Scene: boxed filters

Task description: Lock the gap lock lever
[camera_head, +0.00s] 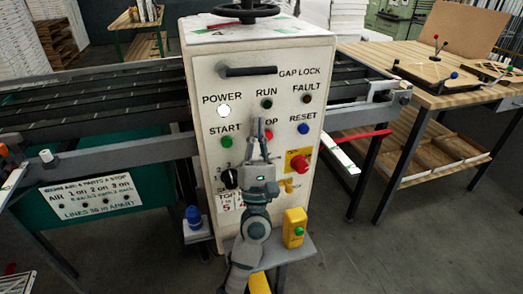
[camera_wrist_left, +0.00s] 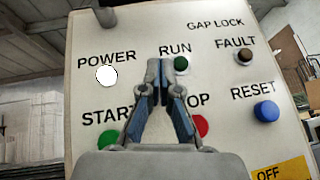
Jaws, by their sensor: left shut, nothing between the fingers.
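The gap lock lever (camera_head: 248,71) is a black bar handle lying nearly level near the top of the white control panel (camera_head: 205,75), left of the GAP LOCK label. In the left wrist view, a dark part at the top edge (camera_wrist_left: 105,15) looks like the lever's end; the rest is out of frame. My left gripper (camera_head: 259,122) is shut and empty in front of the panel, below the lever and apart from it. Its fingertips also show in the left wrist view (camera_wrist_left: 159,66), below and left of the RUN button. It partly hides the STOP label. My right gripper is not in view.
Below the lever are the lit white POWER lamp (camera_head: 224,111), the green START button (camera_head: 226,142), the blue RESET button (camera_head: 303,129) and a red knob (camera_head: 300,163). A black handwheel (camera_head: 245,10) tops the cabinet. Conveyor rails (camera_head: 90,100) run left; a wooden bench (camera_head: 440,75) stands right.

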